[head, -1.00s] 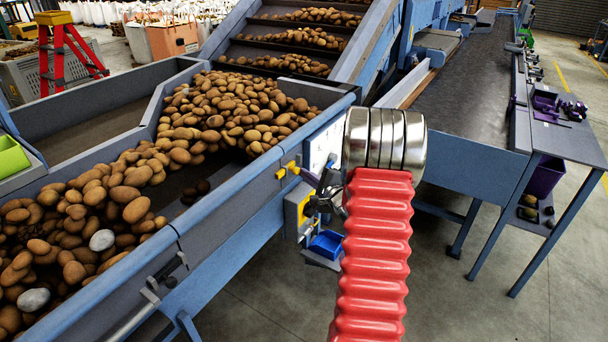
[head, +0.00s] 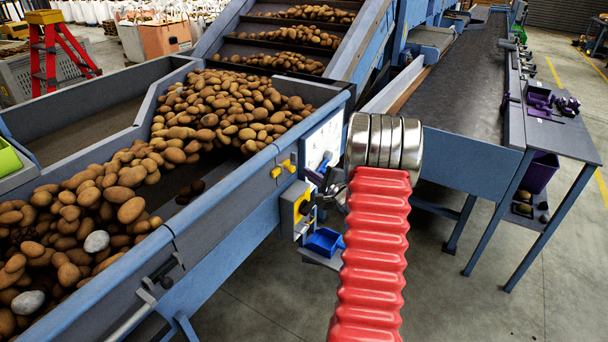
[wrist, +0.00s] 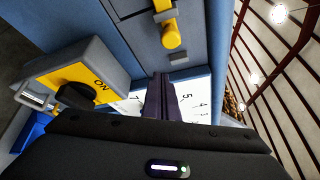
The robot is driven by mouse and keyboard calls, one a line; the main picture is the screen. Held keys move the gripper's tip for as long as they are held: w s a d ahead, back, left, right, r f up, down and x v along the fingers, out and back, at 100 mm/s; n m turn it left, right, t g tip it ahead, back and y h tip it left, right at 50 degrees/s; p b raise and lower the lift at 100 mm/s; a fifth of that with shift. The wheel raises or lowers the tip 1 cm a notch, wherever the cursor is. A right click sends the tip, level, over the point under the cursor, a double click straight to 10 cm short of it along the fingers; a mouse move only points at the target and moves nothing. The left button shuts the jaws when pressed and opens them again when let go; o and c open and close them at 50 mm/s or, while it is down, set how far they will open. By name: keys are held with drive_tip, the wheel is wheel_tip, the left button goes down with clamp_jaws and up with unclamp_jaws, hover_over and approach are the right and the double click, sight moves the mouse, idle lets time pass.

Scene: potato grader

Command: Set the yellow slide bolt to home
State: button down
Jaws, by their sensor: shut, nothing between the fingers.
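The yellow slide bolt (head: 288,165) is on the blue-grey side wall of the potato hopper, near its right end. In the wrist view, its yellow knob (wrist: 171,36) hangs off a yellow rod held in grey brackets. My gripper (head: 313,176) is just right of the bolt, partly hidden behind my arm. In the wrist view, its dark fingers (wrist: 161,80) are closed together and empty, below the knob and apart from it. I cannot tell which end of the bolt's travel is home.
A yellow switch box (wrist: 78,72) with a black knob and "ON" label stands close left of my fingers. A white numbered panel (head: 325,138) is behind my gripper. A small blue tray (head: 324,242) sits below. Potatoes (head: 200,115) fill the hopper.

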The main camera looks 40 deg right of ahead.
drive_tip(key=v, duration=0.9)
drive_tip(key=shift+s, duration=0.3)
drive_tip(key=shift+a+r, duration=0.1)
drive_tip(key=shift+r, duration=0.05)
drive_tip(key=s+a+n+g+y, duration=0.3)
drive_tip(key=a, duration=0.6)
drive_tip(key=s+a+f+n+g+y, duration=0.1)
drive_tip(key=s+a+n+g+y, duration=0.2)
drive_tip(key=a, duration=0.7)
drive_tip(key=s+a+n+g+y, duration=0.2)
drive_tip(key=a+n+g+y, duration=0.15)
drive_tip(key=a, duration=0.55)
drive_tip(key=s+a+r+n+h, duration=0.3)
drive_tip(key=s+a+r+n, duration=0.2)
drive_tip(key=a+r+n, duration=0.2)
drive_tip(key=s+a+r+n+h, duration=0.3)
drive_tip(key=s+a+r+n, duration=0.3)
drive_tip(key=a+r+n, duration=0.2)
drive_tip(key=shift+a+n+g, duration=0.35)
drive_tip(key=shift+a+g, duration=0.1)
drive_tip(key=shift+a, duration=0.55)
